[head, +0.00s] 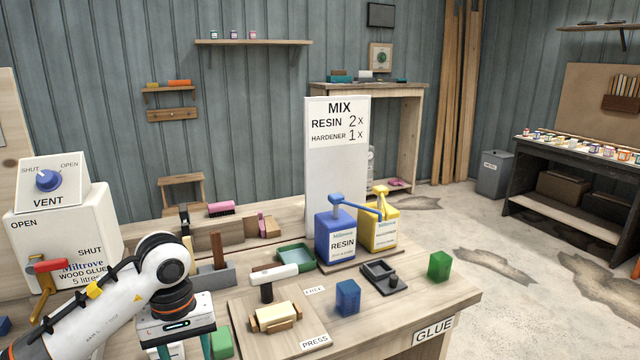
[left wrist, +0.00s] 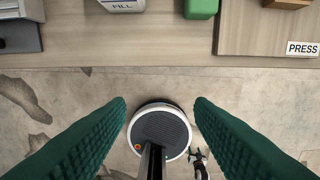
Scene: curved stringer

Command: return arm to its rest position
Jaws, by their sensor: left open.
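My left arm comes in from the left in the head view and bends down to my left gripper (head: 184,348) at the bottom edge. In the left wrist view the gripper (left wrist: 161,104) has its two teal fingers wide apart with nothing between them. It points down over the floor, just off the front edge of the workbench (left wrist: 150,55). My round base part shows below, between the fingers. The fingertips are cut off in the head view. My right gripper is not in view.
A green block (left wrist: 201,8) lies near the bench edge close to the gripper, left of the PRESS board (left wrist: 260,40). The glue container (head: 75,235) stands behind my arm. Blue (head: 335,235) and yellow (head: 380,230) pump bottles stand farther right.

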